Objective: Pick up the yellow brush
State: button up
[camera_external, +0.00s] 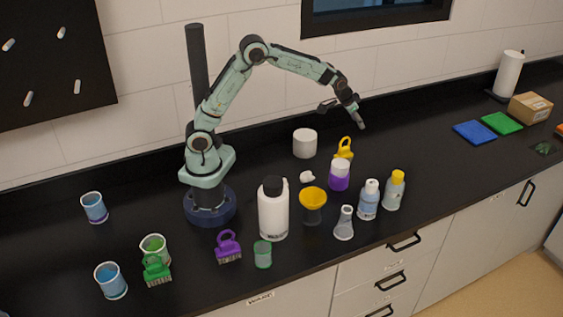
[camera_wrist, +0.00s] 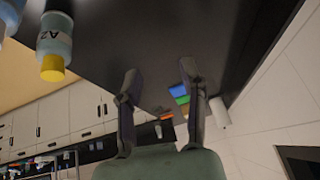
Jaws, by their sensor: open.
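The yellow brush (camera_external: 344,148) stands on the black counter, partly hidden behind a purple-and-white container (camera_external: 339,176). Its yellow loop handle shows at the top; its lower end is hidden. My gripper (camera_external: 343,115) is above the counter, higher than the brush and close to it in the picture, not touching it. The gripper is open and empty. In the wrist view my two fingers (camera_wrist: 160,88) are spread apart with nothing between them. The yellow brush does not show in the wrist view.
A white cylinder (camera_external: 305,143) stands left of the brush. Purple (camera_external: 228,248) and green (camera_external: 157,270) brushes are front left. The counter right of the brush is clear.

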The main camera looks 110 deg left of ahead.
jog(key=n+g, duration=0.1)
jog(key=g, duration=0.1)
send_over(346, 138)
jog(key=s+d, duration=0.1)
jog(key=d, duration=0.1)
jog(key=shift+h, duration=0.3)
notch_tip(346, 138, down, 7)
jog(key=shift+s+f, duration=0.1)
jog(key=x, duration=0.5)
jog(key=shift+a+f, duration=0.25)
jog(key=shift+f, duration=0.3)
jog(key=shift+c, duration=0.4)
grip_shut()
